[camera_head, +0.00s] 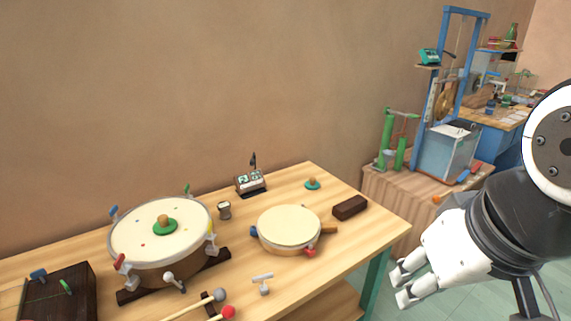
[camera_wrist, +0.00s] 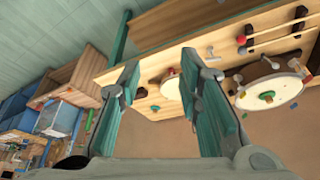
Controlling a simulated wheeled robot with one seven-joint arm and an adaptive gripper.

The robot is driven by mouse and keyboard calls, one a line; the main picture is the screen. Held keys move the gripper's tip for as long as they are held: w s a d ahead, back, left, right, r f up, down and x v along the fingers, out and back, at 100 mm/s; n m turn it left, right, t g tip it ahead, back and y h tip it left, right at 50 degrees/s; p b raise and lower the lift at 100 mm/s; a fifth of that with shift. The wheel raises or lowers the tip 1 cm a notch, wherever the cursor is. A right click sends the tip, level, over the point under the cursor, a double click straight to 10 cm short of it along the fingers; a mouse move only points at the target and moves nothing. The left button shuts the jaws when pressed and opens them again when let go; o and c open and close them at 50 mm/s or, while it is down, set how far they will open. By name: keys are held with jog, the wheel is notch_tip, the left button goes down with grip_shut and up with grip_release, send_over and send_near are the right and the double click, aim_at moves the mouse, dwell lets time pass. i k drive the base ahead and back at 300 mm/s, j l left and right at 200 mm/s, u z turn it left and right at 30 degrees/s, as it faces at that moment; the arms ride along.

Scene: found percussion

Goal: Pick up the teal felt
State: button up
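A small teal felt disc (camera_head: 312,184) with an orange knob lies on the wooden table, behind the small drum and near the back edge. It also shows as a small spot in the wrist view (camera_wrist: 155,108), between my fingers and far beyond them. My gripper (camera_head: 400,287) is to the right of the table in the head view, well apart from the felt. In the wrist view my gripper (camera_wrist: 160,60) has its two fingers spread wide with nothing between them.
On the table (camera_head: 345,255) stand a small drum (camera_head: 289,226), a dark block (camera_head: 350,207), a small box device (camera_head: 250,183) and a large drum (camera_head: 160,250) bearing a green disc (camera_head: 164,226). Mallets (camera_head: 195,305) lie in front. A blue frame (camera_head: 445,80) stands at right.

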aim_at(312, 184)
jog(key=i+l+u, duration=0.1)
jog(key=i+l, duration=0.2)
jog(key=i+l+u, duration=0.15)
jog(key=i+l, duration=0.15)
jog(key=i+l+u, duration=0.1)
jog(key=i+l, duration=0.15)
jog(key=l, duration=0.2)
jog(key=i+l+u, duration=0.1)
jog(key=i+l, duration=0.15)
jog(key=i+l+u, duration=0.1)
jog(key=l, duration=0.45)
jog(key=i+j, duration=0.05)
jog(key=i, duration=0.1)
